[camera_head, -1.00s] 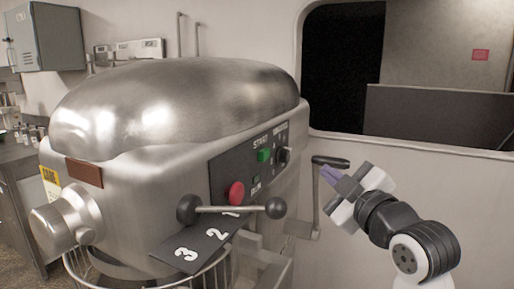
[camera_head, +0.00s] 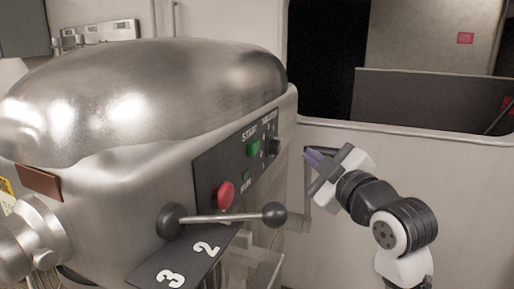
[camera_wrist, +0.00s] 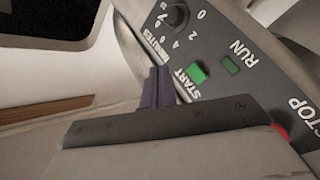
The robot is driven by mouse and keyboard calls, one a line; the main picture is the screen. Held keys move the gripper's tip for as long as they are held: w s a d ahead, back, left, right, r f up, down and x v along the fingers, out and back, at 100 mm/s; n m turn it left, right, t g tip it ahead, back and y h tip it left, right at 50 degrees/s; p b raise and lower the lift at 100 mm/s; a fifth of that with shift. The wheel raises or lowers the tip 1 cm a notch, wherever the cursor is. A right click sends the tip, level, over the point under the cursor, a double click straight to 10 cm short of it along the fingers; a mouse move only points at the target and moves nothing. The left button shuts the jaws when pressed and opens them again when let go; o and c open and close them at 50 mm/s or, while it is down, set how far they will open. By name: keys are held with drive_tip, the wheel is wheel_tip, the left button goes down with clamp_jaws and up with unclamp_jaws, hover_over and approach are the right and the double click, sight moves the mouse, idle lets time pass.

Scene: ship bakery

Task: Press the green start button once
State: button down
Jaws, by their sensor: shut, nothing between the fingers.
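The green start button (camera_head: 253,148) sits on the dark control panel on the side of the steel mixer (camera_head: 110,170), under the word START. In the wrist view the green start button (camera_wrist: 197,75) is just right of my fingertips. My gripper (camera_head: 309,158) is shut and empty, with its purple fingers pointing left toward the panel. In the head view it is to the right of the button with a visible gap. In the wrist view my gripper (camera_wrist: 157,75) shows its fingertips beside the START label; I cannot tell if they touch the panel.
A timer knob (camera_wrist: 172,17) marked MINUTES and a small green RUN lamp (camera_wrist: 231,65) flank the button. A red stop button (camera_head: 225,195) and a ball-ended lever (camera_head: 225,216) are lower on the panel. A crank handle (camera_head: 306,190) is behind my gripper.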

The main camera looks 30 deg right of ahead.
sight(254, 148)
drive_tip(key=w+a+p, duration=0.1)
drive_tip(key=w+a, duration=0.4)
drive_tip(key=w, duration=0.1)
drive_tip(key=shift+a, duration=0.2)
drive_tip(key=shift+w+a, duration=0.1)
idle(1.9)
drive_tip(key=shift+w+a, duration=0.2)
drive_tip(key=shift+w, duration=0.05)
